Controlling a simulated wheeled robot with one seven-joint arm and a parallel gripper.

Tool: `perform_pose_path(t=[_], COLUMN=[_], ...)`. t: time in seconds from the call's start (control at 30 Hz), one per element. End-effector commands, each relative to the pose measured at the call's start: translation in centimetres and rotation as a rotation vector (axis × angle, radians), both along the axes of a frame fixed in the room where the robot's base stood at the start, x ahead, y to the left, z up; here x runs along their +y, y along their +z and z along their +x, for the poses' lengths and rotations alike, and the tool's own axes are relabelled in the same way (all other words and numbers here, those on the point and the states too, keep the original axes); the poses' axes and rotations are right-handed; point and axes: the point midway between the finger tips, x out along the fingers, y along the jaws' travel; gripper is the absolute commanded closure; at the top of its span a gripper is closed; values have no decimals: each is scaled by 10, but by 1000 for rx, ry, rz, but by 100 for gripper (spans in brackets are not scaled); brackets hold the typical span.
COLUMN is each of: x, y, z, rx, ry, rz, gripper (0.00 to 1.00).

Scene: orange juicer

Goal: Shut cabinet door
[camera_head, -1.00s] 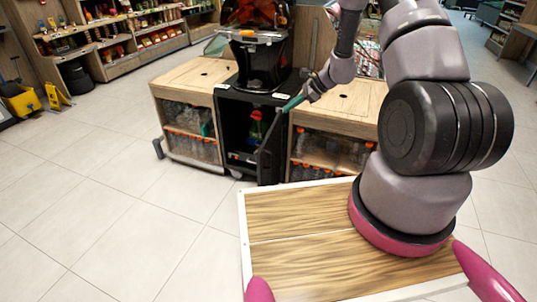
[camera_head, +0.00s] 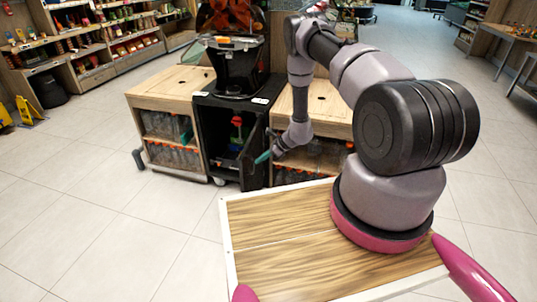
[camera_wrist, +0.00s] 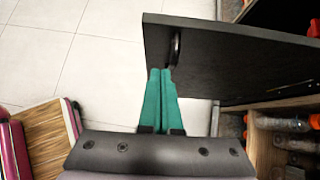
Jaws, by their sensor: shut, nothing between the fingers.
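The black cabinet door (camera_head: 254,157) stands open on the right side of the dark middle cabinet (camera_head: 222,140), under the juicer. In the wrist view the door (camera_wrist: 235,62) is a dark panel with a handle or ring (camera_wrist: 175,48) near its outer end. My gripper (camera_head: 263,157) has green fingers and is at the door. In the wrist view the fingers (camera_wrist: 162,78) are together and empty, with their tips at or close to the handle. I cannot tell whether they touch it.
The orange juicer (camera_head: 236,65) stands on the middle cabinet. Wooden cabinets stand at left (camera_head: 172,95) and right (camera_head: 315,108), with bottles on their shelves.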

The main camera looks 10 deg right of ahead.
Motion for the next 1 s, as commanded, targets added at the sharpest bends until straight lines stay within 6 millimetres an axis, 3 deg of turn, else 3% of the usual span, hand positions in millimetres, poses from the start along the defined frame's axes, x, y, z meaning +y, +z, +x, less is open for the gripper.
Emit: perform_pose_path(t=[0.07, 0.3, 0.83, 1.0], x=[12, 38, 45, 61], y=[-10, -7, -7, -6], z=[5, 17, 21, 30], rx=[-1, -1, 0, -2], ry=[2, 1, -3, -25], rz=[1, -1, 0, 1], gripper=[100, 100, 100, 100])
